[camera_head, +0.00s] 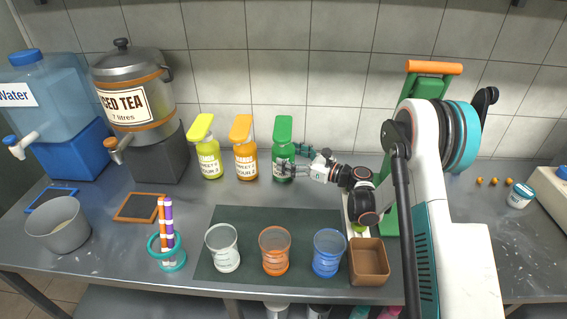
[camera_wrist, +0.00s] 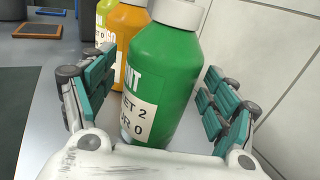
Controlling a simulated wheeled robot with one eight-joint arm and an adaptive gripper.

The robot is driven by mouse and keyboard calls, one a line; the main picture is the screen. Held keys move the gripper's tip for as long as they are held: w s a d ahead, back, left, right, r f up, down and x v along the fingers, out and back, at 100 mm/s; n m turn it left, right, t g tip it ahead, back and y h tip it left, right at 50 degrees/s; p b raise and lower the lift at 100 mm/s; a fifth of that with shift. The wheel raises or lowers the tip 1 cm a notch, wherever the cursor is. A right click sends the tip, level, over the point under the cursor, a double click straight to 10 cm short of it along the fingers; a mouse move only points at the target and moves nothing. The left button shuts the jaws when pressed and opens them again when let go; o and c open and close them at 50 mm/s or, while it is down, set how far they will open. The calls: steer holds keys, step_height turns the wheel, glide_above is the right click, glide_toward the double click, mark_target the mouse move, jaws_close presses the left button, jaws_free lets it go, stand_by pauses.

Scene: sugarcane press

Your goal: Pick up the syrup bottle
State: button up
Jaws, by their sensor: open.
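Three labelled bottles stand upright in a row by the back wall. They are a yellow bottle (camera_head: 209,158), an orange bottle (camera_head: 245,160) and a green bottle (camera_head: 282,150), each with a cap of its own colour in the head view. My gripper (camera_head: 290,160) is at the green bottle, coming from the right. In the wrist view the green bottle (camera_wrist: 162,75) stands between the open teal-padded fingers, with a gap on each side. Its label is partly readable and the bottle is on the counter. The orange bottle (camera_wrist: 125,40) shows behind it.
The tiled wall is close behind the bottles. In front, a dark mat (camera_head: 240,288) holds a white cup (camera_head: 223,248), an orange cup (camera_head: 275,251) and a blue cup (camera_head: 328,253). A brown box (camera_head: 369,262) is beside them. The tea dispenser (camera_head: 130,90) stands left.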

mark_target(273, 149)
steer(key=shift+b+x, duration=1.4)
steer(key=shift+x, duration=2.1)
steer(key=shift+w+r, duration=0.1)
steer(key=shift+r, duration=0.05)
jaws_close()
